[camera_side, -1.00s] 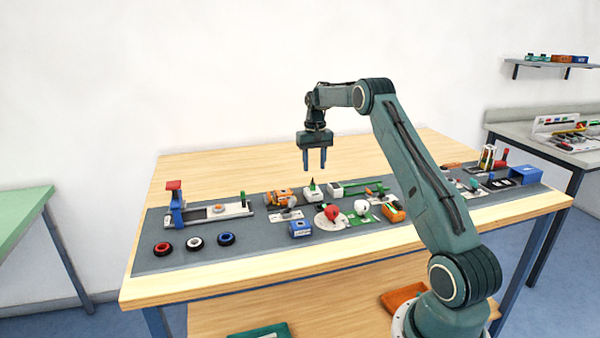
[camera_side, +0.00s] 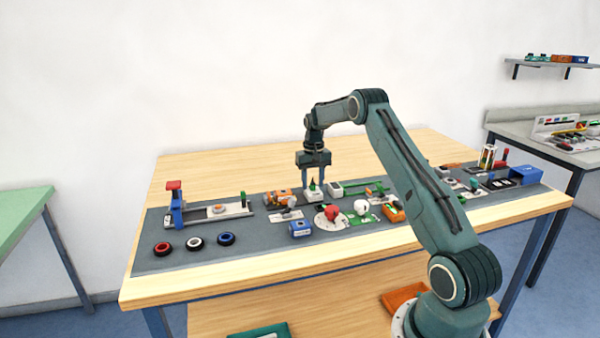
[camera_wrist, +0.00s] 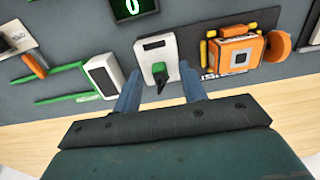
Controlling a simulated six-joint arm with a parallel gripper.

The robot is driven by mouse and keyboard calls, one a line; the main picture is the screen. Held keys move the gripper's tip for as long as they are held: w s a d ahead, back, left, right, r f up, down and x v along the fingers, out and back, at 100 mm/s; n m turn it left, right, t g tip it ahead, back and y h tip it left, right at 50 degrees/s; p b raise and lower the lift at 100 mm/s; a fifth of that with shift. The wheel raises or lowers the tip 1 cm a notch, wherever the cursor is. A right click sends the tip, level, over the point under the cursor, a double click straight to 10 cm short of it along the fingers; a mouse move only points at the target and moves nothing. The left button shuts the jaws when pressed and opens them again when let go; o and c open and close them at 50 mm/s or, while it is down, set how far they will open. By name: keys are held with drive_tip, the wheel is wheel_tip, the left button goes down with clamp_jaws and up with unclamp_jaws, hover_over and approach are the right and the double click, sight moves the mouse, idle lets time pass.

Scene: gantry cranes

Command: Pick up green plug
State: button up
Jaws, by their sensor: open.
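The green plug (camera_side: 312,185) stands upright in a white block (camera_side: 314,196) on the grey mat. In the wrist view the plug (camera_wrist: 160,76) shows a green top and a dark part in the white block (camera_wrist: 155,50). My gripper (camera_side: 313,182) is open, its two blue fingers pointing down on either side of the plug. In the wrist view the gripper (camera_wrist: 160,88) has one finger to the left and one to the right of the plug. I cannot tell whether either finger touches it.
An orange device (camera_wrist: 238,52) sits close right of the white block in the wrist view. A white box (camera_wrist: 101,76) with green rails (camera_wrist: 60,98) is close on the left.

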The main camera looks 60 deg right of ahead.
sight(313, 182)
drive_tip(key=shift+f, duration=0.25)
drive_tip(key=shift+c, duration=0.4)
clamp_jaws()
drive_tip(key=shift+r, duration=0.15)
wheel_tip(313, 182, up, 20)
idle(0.7)
idle(0.6)
